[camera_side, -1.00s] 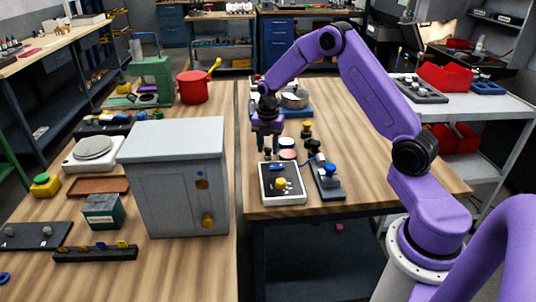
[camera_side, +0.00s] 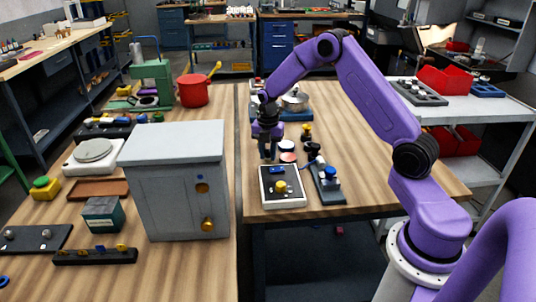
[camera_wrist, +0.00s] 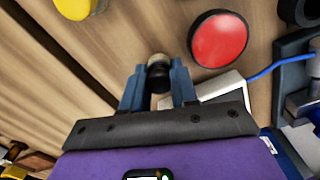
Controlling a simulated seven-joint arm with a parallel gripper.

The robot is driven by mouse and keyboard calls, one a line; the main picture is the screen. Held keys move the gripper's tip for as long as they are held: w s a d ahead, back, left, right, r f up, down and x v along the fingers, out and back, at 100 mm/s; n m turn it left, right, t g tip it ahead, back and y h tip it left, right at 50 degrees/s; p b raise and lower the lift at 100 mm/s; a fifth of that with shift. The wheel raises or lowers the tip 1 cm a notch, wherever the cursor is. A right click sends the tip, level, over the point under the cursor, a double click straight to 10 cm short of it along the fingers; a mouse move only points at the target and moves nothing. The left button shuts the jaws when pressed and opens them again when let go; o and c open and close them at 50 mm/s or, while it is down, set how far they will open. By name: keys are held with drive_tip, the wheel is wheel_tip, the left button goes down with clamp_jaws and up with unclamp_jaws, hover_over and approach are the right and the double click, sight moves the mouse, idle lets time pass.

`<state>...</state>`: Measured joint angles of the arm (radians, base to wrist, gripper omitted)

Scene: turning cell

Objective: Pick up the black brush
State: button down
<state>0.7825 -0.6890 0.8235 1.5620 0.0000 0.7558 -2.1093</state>
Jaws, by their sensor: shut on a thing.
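My gripper (camera_side: 269,150) points down over the right-hand table, just behind the white-rimmed box. In the wrist view its two blue fingers (camera_wrist: 158,86) are closed on a small black upright piece with a paler end, which I take to be the black brush (camera_wrist: 158,73). Only its end shows between the fingertips; the rest is hidden. In the side view the fingers hide most of it, and I cannot tell whether it touches the table.
A red disc (camera_wrist: 219,38) lies close beside the fingers. The white-rimmed box with a yellow knob (camera_side: 282,187) stands in front, beside a dark base with a blue knob (camera_side: 328,184). A grey cabinet (camera_side: 178,185) stands left. The table's right side is clear.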

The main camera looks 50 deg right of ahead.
drive_tip(key=shift+r, duration=0.45)
drive_tip(key=s+a+r, duration=0.3)
drive_tip(key=s+r, duration=0.8)
drive_tip(key=s, duration=0.2)
drive_tip(key=shift+s+a+r, duration=0.25)
drive_tip(key=shift+s+r, duration=0.05)
drive_tip(key=shift+r, duration=0.05)
drive_tip(key=c, duration=1.6)
unclamp_jaws()
drive_tip(key=shift+c, duration=1)
